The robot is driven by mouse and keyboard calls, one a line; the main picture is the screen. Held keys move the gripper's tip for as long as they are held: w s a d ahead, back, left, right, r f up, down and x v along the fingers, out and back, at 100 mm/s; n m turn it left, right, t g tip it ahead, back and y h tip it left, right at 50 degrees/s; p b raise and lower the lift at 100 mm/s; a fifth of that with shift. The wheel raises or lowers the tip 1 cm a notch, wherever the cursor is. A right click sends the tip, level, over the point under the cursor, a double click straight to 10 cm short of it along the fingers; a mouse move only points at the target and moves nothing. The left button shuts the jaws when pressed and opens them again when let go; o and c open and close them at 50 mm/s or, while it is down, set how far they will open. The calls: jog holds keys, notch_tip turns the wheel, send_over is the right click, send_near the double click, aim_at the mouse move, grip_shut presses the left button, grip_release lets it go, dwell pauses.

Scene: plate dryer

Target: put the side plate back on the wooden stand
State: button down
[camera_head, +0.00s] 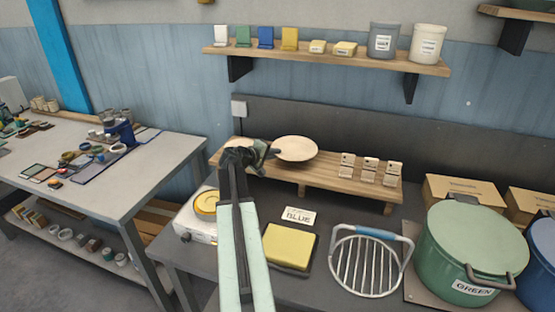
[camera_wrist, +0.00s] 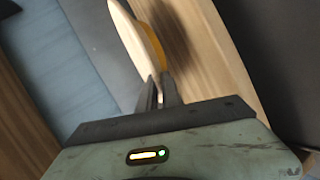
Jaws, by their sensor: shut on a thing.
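A pale cream side plate (camera_head: 297,148) is held at its left edge by my gripper (camera_head: 266,152), above the low wooden stand (camera_head: 328,179). In the wrist view the plate (camera_wrist: 130,42) shows nearly edge-on, its rim between my fingertips (camera_wrist: 160,95). My gripper is shut on it. An orange-brown curved surface (camera_wrist: 157,40) shows right beside the plate; I cannot tell whether it is the plate's other side. The wooden stand top (camera_wrist: 205,60) lies behind it. Another pale rounded thing (camera_head: 238,143) is partly hidden behind my gripper.
Several small wooden holders (camera_head: 370,170) stand on the stand's right part. In front are a yellow block on a dark tray (camera_head: 289,247), a wire rack (camera_head: 368,262) and a green pot (camera_head: 466,245). A white scale-like device (camera_head: 197,222) is at left. A wall shelf (camera_head: 330,58) hangs above.

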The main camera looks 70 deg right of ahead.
aim_at(276, 167)
jog(key=shift+s+d, duration=0.1)
jog(key=shift+d, duration=0.55)
notch_tip(276, 167, down, 4)
jog(key=b, duration=0.4)
jog(key=shift+r, duration=0.2)
jog(key=c, duration=1.8)
grip_release()
jog(key=shift+a+f, duration=0.1)
